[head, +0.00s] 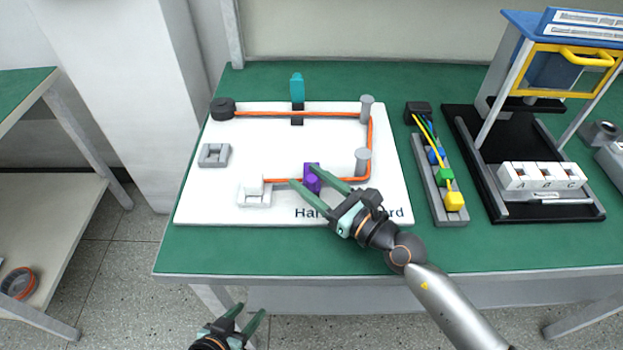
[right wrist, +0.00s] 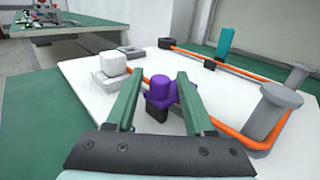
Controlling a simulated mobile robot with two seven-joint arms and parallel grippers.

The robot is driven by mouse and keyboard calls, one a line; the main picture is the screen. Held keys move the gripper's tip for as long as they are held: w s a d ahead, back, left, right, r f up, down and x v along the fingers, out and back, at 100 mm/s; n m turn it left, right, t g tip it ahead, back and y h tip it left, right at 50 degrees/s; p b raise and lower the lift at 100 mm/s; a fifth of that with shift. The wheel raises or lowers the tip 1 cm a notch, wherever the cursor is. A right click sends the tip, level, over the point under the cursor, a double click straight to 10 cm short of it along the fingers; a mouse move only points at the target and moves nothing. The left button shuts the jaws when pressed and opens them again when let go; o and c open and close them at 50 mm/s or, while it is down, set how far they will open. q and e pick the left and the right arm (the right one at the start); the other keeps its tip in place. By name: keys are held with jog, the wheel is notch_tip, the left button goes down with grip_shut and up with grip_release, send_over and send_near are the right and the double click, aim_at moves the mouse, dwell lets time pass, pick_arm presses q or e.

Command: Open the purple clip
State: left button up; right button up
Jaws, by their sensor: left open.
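The purple clip (head: 311,184) sits on the front part of the white harness board (head: 255,140), and its top is down over its black base. It also shows in the right wrist view (right wrist: 161,88). The orange cable (head: 330,114) runs to it. My right gripper (head: 302,176) is open, with one finger on each side of the purple clip. In the right wrist view a gap shows between the left finger and the clip; contact on the right side is unclear. My left gripper (head: 250,309) is open and empty, low in front of the table.
A teal clip (head: 297,88) stands upright at the board's back edge. Grey posts (head: 362,161) guide the cable at the right. A white connector (head: 254,192) lies left of the purple clip. A grey tray with coloured blocks (head: 455,201) stands right of the board.

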grip_shut()
dwell(1.2)
